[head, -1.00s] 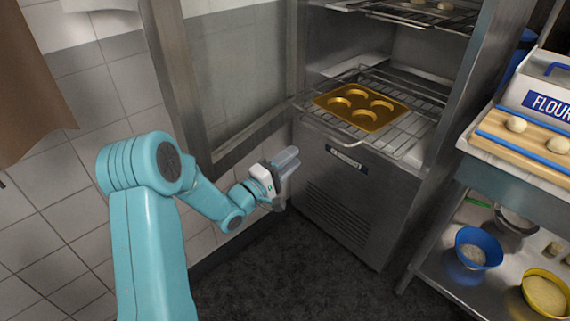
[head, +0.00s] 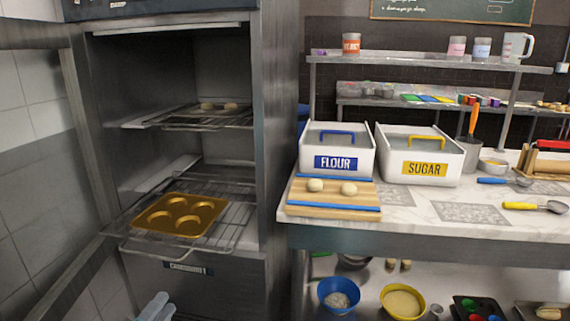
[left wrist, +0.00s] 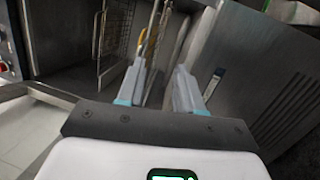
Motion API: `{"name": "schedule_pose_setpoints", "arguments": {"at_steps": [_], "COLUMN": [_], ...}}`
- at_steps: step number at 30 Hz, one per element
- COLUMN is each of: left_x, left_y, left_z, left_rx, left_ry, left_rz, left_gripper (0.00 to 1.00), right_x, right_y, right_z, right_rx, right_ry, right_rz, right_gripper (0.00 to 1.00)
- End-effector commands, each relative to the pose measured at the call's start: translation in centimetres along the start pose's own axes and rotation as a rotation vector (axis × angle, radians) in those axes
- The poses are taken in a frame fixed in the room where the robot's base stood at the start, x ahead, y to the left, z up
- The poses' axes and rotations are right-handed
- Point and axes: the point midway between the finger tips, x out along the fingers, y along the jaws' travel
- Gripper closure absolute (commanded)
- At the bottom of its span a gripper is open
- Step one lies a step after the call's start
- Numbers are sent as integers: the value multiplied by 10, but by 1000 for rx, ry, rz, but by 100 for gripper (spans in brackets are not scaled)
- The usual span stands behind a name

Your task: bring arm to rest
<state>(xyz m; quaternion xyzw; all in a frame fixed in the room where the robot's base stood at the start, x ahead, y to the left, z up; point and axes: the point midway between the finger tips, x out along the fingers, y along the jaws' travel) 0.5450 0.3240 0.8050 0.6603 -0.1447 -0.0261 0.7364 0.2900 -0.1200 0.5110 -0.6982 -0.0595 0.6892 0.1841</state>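My left gripper (head: 156,308) shows only its fingertips at the bottom edge of the head view, in front of the cabinet's lower panel. In the left wrist view the gripper (left wrist: 160,84) has its two fingers apart with nothing between them. A gold baking mould (head: 180,215) with round hollows lies on the lower wire rack (head: 236,212), which sticks out of the open steel cabinet (head: 275,130). The gripper is below the mould and apart from it. My right gripper is in neither view.
The open cabinet door (head: 85,130) stands at the left. A higher rack (head: 180,120) holds dough pieces. At the right, a counter (head: 405,222) carries flour (head: 312,149) and sugar (head: 400,172) bins and a dough board (head: 300,201). Bowls (head: 338,300) stand on the shelf below.

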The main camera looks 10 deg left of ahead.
Motion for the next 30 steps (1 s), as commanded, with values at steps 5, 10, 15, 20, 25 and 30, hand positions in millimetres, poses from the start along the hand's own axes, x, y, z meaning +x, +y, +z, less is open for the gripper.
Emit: {"name": "schedule_pose_setpoints", "arguments": {"at_steps": [5,10,15,20,25,30], "left_x": [4,-62,-160,-226,-251,-240], "left_y": [-116,-216,-269,-277,-273,-214], "left_z": [106,179,218,229,236,241], "left_rx": [-67,147,380,521,683,675], "left_ry": [-71,-216,-495,-775,-1062,-1047], "left_rz": [-337,-777,-1146,-1320,-1294,-1297], "left_gripper": [64,64,64,64,64,64], "right_x": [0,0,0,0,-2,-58], "right_y": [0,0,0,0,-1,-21], "right_z": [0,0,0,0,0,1], "right_rx": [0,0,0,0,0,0], "right_ry": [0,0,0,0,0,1], "right_rz": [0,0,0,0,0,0], "right_gripper": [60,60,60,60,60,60]}}
